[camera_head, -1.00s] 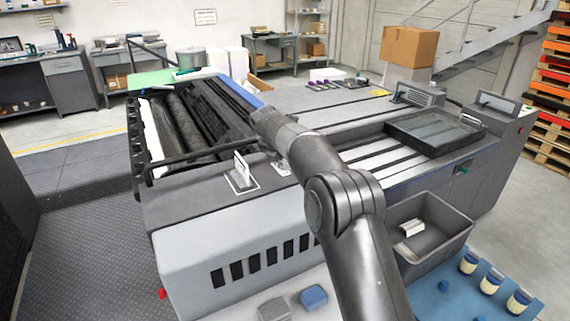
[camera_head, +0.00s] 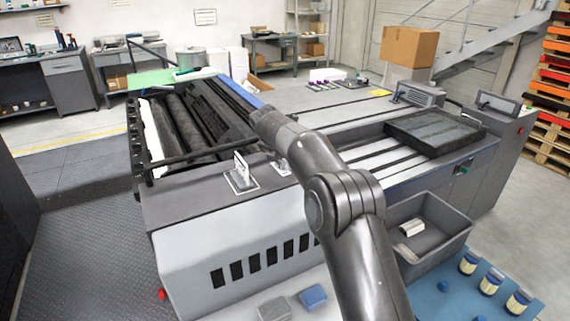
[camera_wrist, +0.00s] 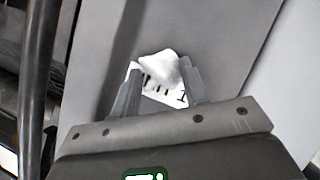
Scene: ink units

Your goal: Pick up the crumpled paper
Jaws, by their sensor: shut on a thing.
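The crumpled paper (camera_wrist: 160,66) is a small white wad in the wrist view. It sits between the two grey fingers of my gripper (camera_wrist: 160,72), which are shut on it. A white label with black marks (camera_wrist: 168,97) shows just below the paper, on or near the grey surface. I cannot tell whether the paper touches that surface.
The grey printing machine (camera_head: 200,240) fills the middle, with dark rollers (camera_head: 185,135) and a rail on its left. A small upright tag (camera_head: 240,172) stands on its top. A grey bin (camera_head: 440,245) and a blue mat with jars (camera_head: 450,300) are right.

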